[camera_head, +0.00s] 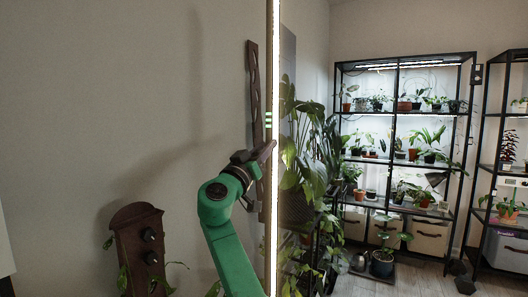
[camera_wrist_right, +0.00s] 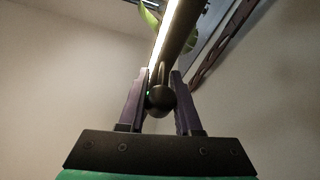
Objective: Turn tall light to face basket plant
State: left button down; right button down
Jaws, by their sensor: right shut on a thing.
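The tall light (camera_head: 275,215) is a thin upright bar in the head view, running from the top edge to the bottom. Its bright white strip shows on the right side, with a brown back on the left. My right gripper (camera_head: 266,153) is at the bar at mid height, on the green arm. In the right wrist view, my right gripper (camera_wrist_right: 160,88) has its fingers on both sides of a dark rounded part of the light (camera_wrist_right: 160,99). A large leafy plant (camera_head: 314,150) stands just right of the bar; I cannot tell whether it is in a basket. My left gripper is out of view.
A black shelf rack (camera_head: 474,110) with several potted plants stands at the back right. A dark wooden panel with knobs (camera_head: 135,245) is at the lower left. A potted plant (camera_head: 382,263) stands on the floor. A dark lattice strip (camera_head: 254,90) is behind the bar.

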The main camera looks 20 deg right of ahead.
jog(key=shift+d+m+g+h+p, duration=0.15)
jog(key=shift+m+g+h+p, duration=0.35)
jog(key=shift+g+h, duration=0.3)
jog(key=shift+s+f+m+g, duration=0.1)
jog(key=shift+m+g, duration=0.2)
jog(key=shift+g, duration=0.3)
jog(key=c, duration=0.8)
grip_release()
jog(key=shift+o, duration=0.9)
